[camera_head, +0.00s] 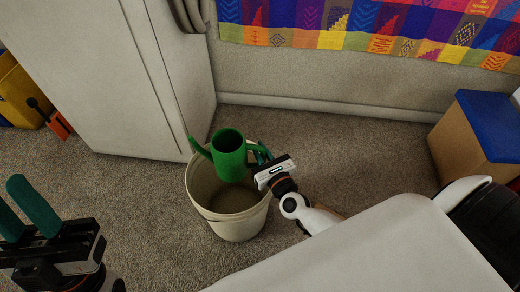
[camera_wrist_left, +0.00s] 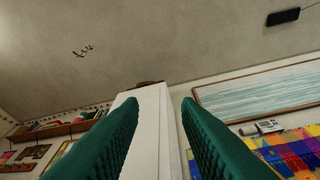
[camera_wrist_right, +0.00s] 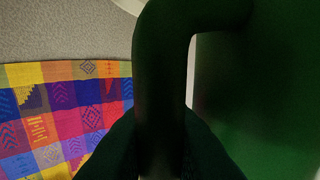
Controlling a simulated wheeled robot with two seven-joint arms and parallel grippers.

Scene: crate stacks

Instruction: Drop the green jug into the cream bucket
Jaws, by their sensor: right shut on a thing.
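The green jug (camera_head: 229,152) is held above the cream bucket (camera_head: 240,228), over its opening, with its spout to the left and its open top showing. The bucket stands on the carpet, and its visible inside floor looks empty. My right gripper (camera_head: 260,158) is shut on the jug's handle at the jug's right side. In the right wrist view the handle (camera_wrist_right: 160,80) runs down between the fingers and the jug's body fills the right side. My left gripper (camera_head: 30,207) is open and empty at the lower left; its fingers are spread apart in the left wrist view (camera_wrist_left: 158,130).
A white cabinet (camera_head: 110,70) stands directly behind and left of the bucket. A cardboard box with a blue lid (camera_head: 490,125) is at the right. A yellow crate (camera_head: 25,95) and an orange item (camera_head: 59,125) are at the far left. Carpet between is clear.

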